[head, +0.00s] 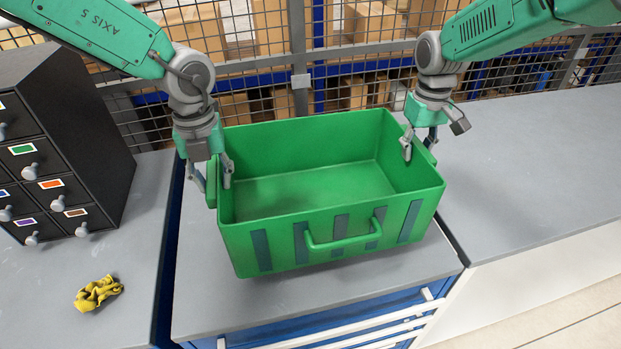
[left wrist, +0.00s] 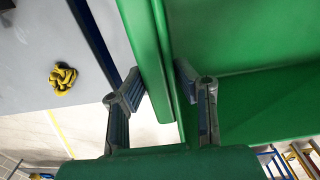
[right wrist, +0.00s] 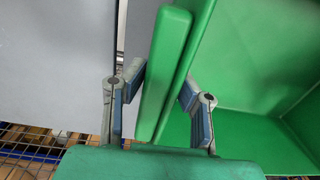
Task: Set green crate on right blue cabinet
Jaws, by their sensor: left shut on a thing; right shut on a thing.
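The green crate (head: 330,240) is empty and sits over a grey-topped blue cabinet (head: 210,300) in the middle of the head view. It is slightly tilted, and I cannot tell whether its base touches the top. My left gripper (head: 213,180) is shut on the crate's left side; in the left wrist view (left wrist: 160,90) its fingers straddle the green rim and handle. My right gripper (head: 420,145) is shut on the crate's right side; in the right wrist view (right wrist: 162,85) its fingers lie on both sides of the rim. The crate's far base is hidden.
A grey counter (head: 540,170) at the right is clear. A wire mesh fence (head: 350,50) runs behind, with boxes beyond it.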

